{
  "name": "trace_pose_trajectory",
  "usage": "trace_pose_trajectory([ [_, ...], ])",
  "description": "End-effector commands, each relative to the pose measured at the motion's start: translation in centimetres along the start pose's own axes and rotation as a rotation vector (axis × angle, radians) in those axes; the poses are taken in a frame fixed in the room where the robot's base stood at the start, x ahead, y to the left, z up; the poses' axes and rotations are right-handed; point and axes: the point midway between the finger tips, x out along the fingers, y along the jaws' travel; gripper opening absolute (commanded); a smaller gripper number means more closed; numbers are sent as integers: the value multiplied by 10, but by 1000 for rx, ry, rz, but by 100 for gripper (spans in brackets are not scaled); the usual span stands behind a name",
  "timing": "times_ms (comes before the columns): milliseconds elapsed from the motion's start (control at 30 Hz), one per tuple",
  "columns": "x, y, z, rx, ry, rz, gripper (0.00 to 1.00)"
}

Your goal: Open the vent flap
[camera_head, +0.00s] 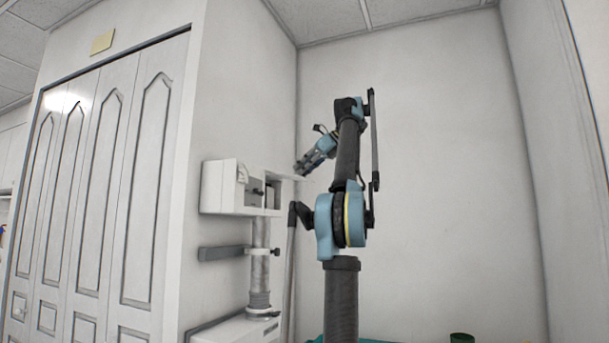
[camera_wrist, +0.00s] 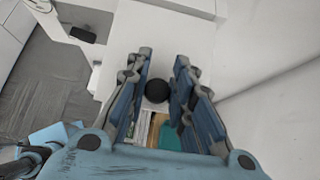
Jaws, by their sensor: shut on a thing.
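A white vent box (camera_head: 219,187) is fixed to the wall in the head view. Its front has dark openings, and a thin white panel, seen almost edge-on, sticks out to the right at its upper edge; it looks like the flap (camera_head: 291,178). My gripper (camera_head: 300,171) is at the outer end of this panel. In the wrist view, my gripper (camera_wrist: 162,62) has its two blue fingers shut on a round black knob (camera_wrist: 157,91). A broad white surface (camera_wrist: 158,38) lies beyond the fingertips. The knob is not clearly visible in the head view.
A ribbed grey pipe (camera_head: 259,265) runs down from the box to a white unit (camera_head: 235,330) below. A dark bracket (camera_head: 222,253) crosses the wall beside it. White panelled doors (camera_head: 100,190) stand to the left. The wall to the right is bare.

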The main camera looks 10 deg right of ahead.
Motion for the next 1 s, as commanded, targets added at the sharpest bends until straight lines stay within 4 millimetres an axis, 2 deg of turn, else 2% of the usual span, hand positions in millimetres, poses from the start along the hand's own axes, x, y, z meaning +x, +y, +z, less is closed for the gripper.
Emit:
trace_pose_trajectory([
  [200,-4,-2,-3,4,3,-8,0],
  [233,-4,-3,-4,4,4,-8,26],
  [300,-4,-3,-4,5,5,-9,42],
  [733,-6,-2,-4,4,5,-6,42],
  [1000,-25,-5,-3,7,5,-8,42],
])
